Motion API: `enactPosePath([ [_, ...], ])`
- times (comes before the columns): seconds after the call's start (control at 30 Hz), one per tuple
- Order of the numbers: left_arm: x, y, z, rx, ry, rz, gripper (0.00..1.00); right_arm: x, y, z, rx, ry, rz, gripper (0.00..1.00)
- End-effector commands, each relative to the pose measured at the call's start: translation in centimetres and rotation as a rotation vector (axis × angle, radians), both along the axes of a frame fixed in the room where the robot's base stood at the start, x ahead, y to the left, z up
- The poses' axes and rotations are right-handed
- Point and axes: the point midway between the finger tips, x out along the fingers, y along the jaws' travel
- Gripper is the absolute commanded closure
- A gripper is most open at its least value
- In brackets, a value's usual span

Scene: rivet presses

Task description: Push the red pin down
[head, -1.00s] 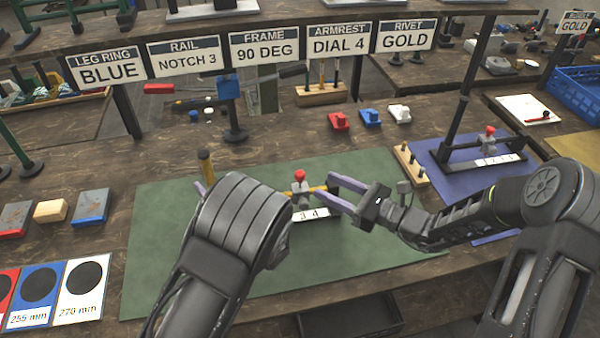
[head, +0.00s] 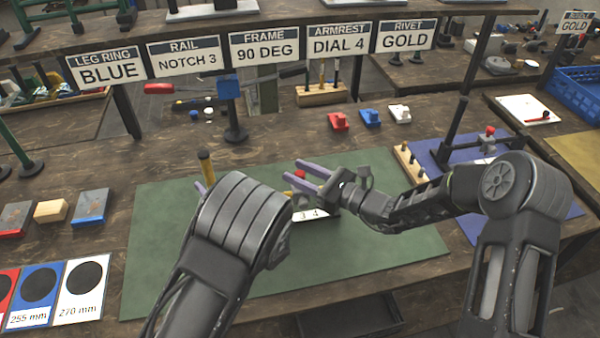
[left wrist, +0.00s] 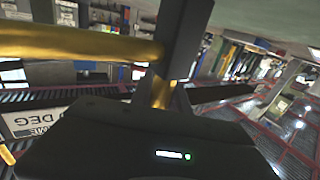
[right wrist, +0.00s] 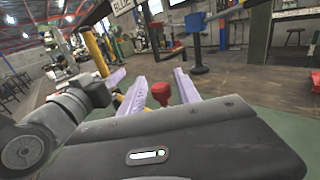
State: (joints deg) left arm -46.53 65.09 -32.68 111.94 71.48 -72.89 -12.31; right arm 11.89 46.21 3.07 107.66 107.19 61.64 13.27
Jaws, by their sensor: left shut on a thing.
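The red pin (head: 299,174) stands on a small press on the green mat, mostly hidden behind my right gripper (head: 298,170). In the right wrist view the red pin (right wrist: 160,93) shows between the two purple fingers, which are apart; I cannot tell whether they touch it. The white label of the press (head: 316,214) shows below my right gripper. My left gripper (head: 203,188) is mostly hidden behind its own arm, at the yellow post (head: 206,166). In the left wrist view it is shut on a yellow bar (left wrist: 80,44).
A second press with a red top (head: 490,131) stands on the purple mat (head: 550,190) at the right. Red, blue and white blocks (head: 370,118) sit behind the green mat (head: 390,250). A blue-topped stand (head: 234,134) is at the back. The front of the green mat is clear.

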Motion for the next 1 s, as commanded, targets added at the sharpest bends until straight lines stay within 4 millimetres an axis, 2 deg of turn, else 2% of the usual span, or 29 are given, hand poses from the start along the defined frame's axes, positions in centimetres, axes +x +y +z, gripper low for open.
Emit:
enactPosePath([
  [0.03, 0.02, -0.04, 0.04, 0.0, -0.001, -0.001, 1.0, 0.0, -0.02, 0.01, 0.0, 0.0, 0.0, 0.66],
  [0.47, 0.01, -0.03, 0.04, 0.0, -0.001, -0.001, 1.0, -0.01, -0.04, 0.0, 0.0, 0.0, 0.0, 1.0],
  [1.0, 0.01, -0.02, 0.03, 0.001, -0.001, 0.0, 1.0, 0.0, -0.06, 0.0, 0.0, 0.0, -0.001, 1.0],
])
